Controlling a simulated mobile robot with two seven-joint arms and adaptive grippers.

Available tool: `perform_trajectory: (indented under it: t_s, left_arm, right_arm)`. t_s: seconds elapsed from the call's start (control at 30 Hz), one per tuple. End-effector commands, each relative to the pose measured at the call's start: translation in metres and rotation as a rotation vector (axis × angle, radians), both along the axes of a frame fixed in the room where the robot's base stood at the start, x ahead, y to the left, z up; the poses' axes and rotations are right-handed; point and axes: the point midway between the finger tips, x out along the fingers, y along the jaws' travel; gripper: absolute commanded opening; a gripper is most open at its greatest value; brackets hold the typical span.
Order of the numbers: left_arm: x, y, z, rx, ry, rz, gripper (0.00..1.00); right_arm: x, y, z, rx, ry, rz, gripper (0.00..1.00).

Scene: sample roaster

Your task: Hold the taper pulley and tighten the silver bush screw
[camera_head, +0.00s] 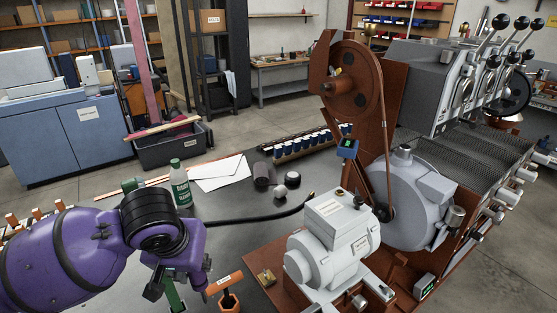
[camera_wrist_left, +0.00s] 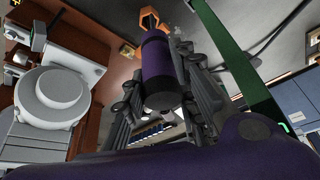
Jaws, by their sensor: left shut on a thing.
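My left gripper (camera_head: 178,291) is at the bottom of the head view, over the dark bench. In the left wrist view its grey fingers (camera_wrist_left: 160,95) stand on both sides of a dark purple cylinder (camera_wrist_left: 157,60), and it is shut on that. A large brown pulley (camera_head: 352,82) with a belt stands apart from the gripper, on the upright frame. A small dark pulley (camera_head: 386,213) sits low on the belt. The silver bush screw cannot be made out. My right gripper is not in view.
A grey motor (camera_head: 325,250) on a brown base lies right of the gripper. A green bar (camera_wrist_left: 238,60) runs beside the fingers.

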Motion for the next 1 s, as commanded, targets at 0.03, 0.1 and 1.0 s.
perform_trajectory:
  t_s: [0.03, 0.1, 1.0]
  left_arm:
    - [0.012, -0.001, 0.025, -0.004, -0.014, 0.029, 0.0]
    - [0.019, -0.003, 0.041, -0.003, -0.008, 0.028, 0.0]
    - [0.025, -0.008, 0.058, -0.002, 0.003, 0.013, 0.0]
  right_arm:
    - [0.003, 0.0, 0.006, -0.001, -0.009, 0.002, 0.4]
    - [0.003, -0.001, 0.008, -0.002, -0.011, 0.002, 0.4]
    - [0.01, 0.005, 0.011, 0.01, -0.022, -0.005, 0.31]
